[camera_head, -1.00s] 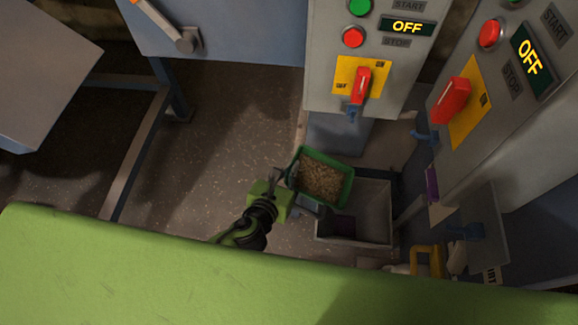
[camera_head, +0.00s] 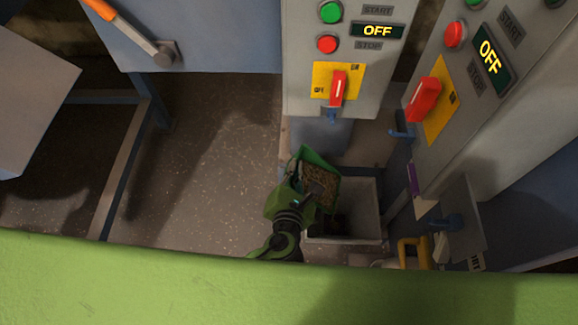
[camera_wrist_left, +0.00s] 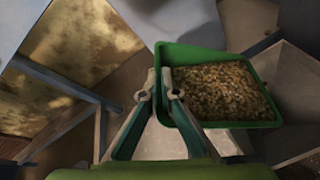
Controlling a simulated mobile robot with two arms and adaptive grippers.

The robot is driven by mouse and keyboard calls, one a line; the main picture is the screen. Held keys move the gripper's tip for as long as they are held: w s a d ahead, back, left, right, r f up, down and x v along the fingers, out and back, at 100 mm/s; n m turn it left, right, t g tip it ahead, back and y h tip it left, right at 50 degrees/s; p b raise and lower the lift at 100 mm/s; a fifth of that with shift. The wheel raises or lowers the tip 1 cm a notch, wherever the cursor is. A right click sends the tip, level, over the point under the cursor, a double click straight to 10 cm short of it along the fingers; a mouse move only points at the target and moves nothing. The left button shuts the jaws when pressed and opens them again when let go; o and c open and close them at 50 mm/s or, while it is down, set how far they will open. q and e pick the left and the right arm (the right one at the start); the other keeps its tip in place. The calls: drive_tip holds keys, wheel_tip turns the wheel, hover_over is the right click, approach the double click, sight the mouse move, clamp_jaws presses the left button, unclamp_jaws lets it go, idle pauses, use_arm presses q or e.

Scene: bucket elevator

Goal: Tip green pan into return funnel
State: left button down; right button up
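The green pan (camera_head: 318,158) holds a brown granular heap (camera_head: 321,182) and is tilted over the return funnel (camera_head: 362,208), a grey open-topped box on the right. My left gripper (camera_head: 308,190) comes from below and is at the pan's left side. In the left wrist view the gripper (camera_wrist_left: 165,92) is shut on the near left rim of the green pan (camera_wrist_left: 190,52). The grains (camera_wrist_left: 222,92) still lie in the pan there. Part of the funnel is hidden behind the pan. My right gripper is not seen.
Two grey control cabinets stand behind and to the right, with red switches (camera_head: 338,89) (camera_head: 424,99) and displays reading OFF. A blue-grey cabinet with an orange-handled lever (camera_head: 128,33) is at the upper left. A yellow handle (camera_head: 412,250) sits right of the funnel. Floor to the left is clear.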

use_arm(q)
drive_tip(key=shift+s+d+r+m+t+y+p, duration=0.1)
drive_tip(key=shift+d+r+m+t+y+p, duration=0.1)
drive_tip(key=shift+d+r+m+p, duration=0.3)
drive_tip(key=shift+s+d+f+m+t+y+p, duration=0.1)
drive_tip(key=shift+d+m+y+p, duration=0.15)
drive_tip(key=shift+d, duration=0.4)
drive_tip(key=shift+s+d+r+m+t+y+p, duration=0.1)
drive_tip(key=shift+d+r+m+y+p, duration=0.15)
drive_tip(key=shift+d+m, duration=0.3)
